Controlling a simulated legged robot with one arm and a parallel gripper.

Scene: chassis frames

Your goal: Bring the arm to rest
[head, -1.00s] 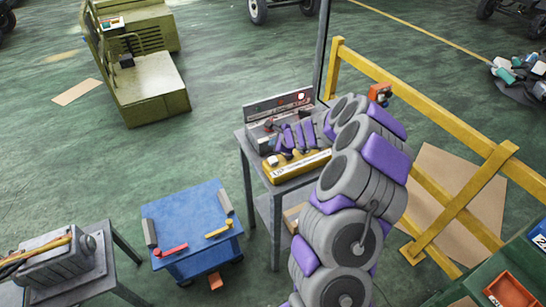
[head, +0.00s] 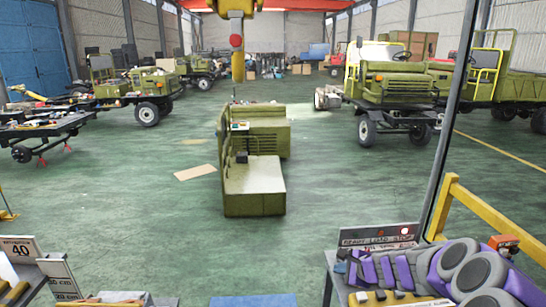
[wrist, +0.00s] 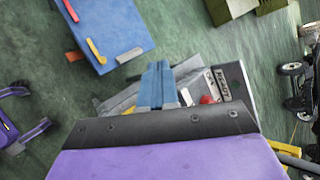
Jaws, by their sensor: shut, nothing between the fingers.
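My arm (head: 472,275), grey with purple covers, is folded at the lower right of the head view. My gripper (head: 372,270) is low over the grey bench there, beside the control panel (head: 380,237). In the wrist view its purple body fills the bottom, with a dark bolted edge. The narrow blue fingers of my gripper (wrist: 158,78) are shut together and empty. Behind them the panel shows, with a red lamp. I cannot tell whether the gripper touches the bench.
A yellow rail (head: 497,228) and a dark post (head: 445,130) stand close to the arm. A blue cart (head: 254,300) is at the bottom; it also shows in the wrist view (wrist: 110,30). A green machine (head: 253,190) stands ahead on open floor. Trucks are farther back.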

